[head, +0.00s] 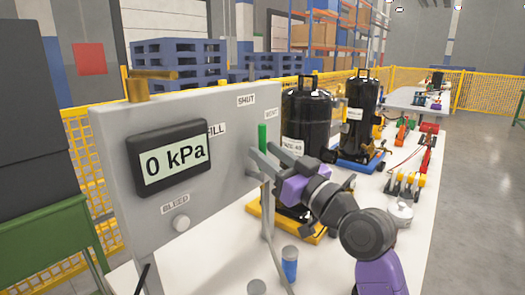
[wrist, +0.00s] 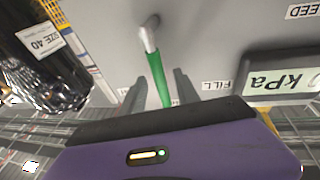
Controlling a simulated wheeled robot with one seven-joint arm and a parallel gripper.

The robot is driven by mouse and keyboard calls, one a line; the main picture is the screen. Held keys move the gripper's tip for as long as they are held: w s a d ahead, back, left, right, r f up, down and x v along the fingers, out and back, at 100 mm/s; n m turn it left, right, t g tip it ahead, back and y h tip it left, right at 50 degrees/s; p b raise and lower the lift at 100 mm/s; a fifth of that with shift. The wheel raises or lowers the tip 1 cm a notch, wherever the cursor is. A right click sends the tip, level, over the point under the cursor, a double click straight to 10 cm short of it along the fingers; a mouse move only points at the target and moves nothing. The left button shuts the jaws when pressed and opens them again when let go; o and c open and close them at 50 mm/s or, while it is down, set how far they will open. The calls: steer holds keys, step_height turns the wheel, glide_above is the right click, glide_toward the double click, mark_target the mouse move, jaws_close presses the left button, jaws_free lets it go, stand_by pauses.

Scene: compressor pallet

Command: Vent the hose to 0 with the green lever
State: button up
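The grey panel (head: 205,185) carries a display (head: 172,158) that reads 0 kPa. The green lever (head: 262,137) stands upright at the panel's right side, near the SHUT (head: 246,100) and VENT (head: 271,113) labels. In the wrist view the green lever (wrist: 158,78) runs from a grey metal stem down between my fingers. My gripper (head: 262,160) is at the lever, its fingers on either side. In the wrist view my gripper (wrist: 159,92) shows gaps between both fingers and the lever. The lever's lower end is hidden behind the gripper body.
Black tanks (head: 305,112) stand right of the panel. A blue-bodied canister (head: 289,268) stands on the white table (head: 330,262). Yellow fencing (head: 85,150) is behind.

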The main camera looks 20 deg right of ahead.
steer(key=v, duration=0.6)
steer(key=shift+a, duration=0.1)
steer(key=shift+w, duration=0.1)
